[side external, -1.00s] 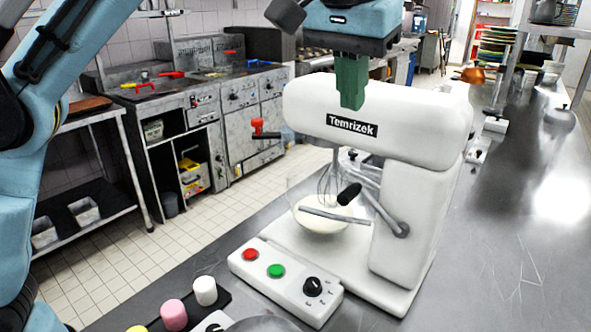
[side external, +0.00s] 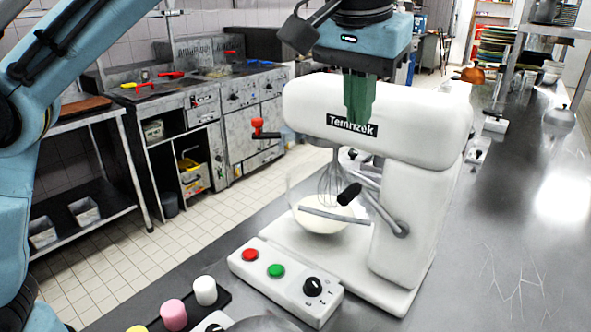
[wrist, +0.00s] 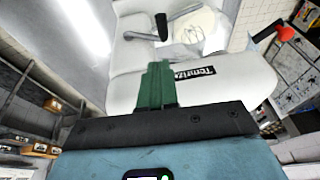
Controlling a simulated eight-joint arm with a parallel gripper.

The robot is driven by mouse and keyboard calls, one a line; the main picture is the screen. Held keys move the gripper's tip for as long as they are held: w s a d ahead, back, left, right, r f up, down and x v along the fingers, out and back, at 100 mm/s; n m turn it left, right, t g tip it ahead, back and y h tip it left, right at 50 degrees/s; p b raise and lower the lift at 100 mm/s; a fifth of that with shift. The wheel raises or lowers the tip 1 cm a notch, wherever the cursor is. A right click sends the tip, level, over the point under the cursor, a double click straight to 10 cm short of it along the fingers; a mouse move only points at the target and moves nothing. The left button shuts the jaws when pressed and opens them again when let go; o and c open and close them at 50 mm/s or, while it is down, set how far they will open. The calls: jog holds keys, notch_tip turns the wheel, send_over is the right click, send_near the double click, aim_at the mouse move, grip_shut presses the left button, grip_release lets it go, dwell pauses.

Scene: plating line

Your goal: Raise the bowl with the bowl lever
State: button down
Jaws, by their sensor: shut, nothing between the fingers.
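The white stand mixer (side external: 408,200), labelled Temrizek, stands on the steel counter. Its bowl (side external: 322,219) is clear and holds something pale, with the whisk (side external: 331,185) reaching down into it. The bowl lever, a grey bar with a black knob (side external: 349,194), is on the mixer's near side beside the bowl. My gripper (side external: 359,118) has green fingers, shut and empty, pointing down in front of the mixer head, above the lever. In the wrist view the fingers (wrist: 156,68) cover part of the head, with the black knob (wrist: 161,26) beyond them.
A control box (side external: 285,281) with red and green buttons and a dial sits at the mixer's foot. Coloured cylinders (side external: 174,315) stand at the front left. The mixer head is close to my fingers.

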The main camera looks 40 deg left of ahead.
send_near(349, 190)
jog(key=x, duration=0.5)
jog(key=shift+w+d+f, duration=0.1)
jog(key=shift+w+d, duration=0.05)
jog(key=shift+w, duration=0.1)
jog(key=shift+f, duration=0.65)
jog(key=shift+a, duration=0.2)
jog(key=shift+a+f+n+t+h, duration=0.15)
jog(key=shift+a+f+n+h, duration=0.35)
jog(key=shift+f+h, duration=1.8)
jog(key=shift+a+f+n+t+h, duration=0.2)
jog(key=shift+a+f+h, duration=0.6)
jog(key=shift+f+h, duration=1.45)
jog(key=shift+a+f+n+t+h, duration=0.25)
jog(key=shift+a+f+h, duration=0.4)
jog(key=shift+f+h, duration=1.6)
jog(key=shift+d+f+y, duration=0.1)
jog(key=shift+f+y, duration=0.4)
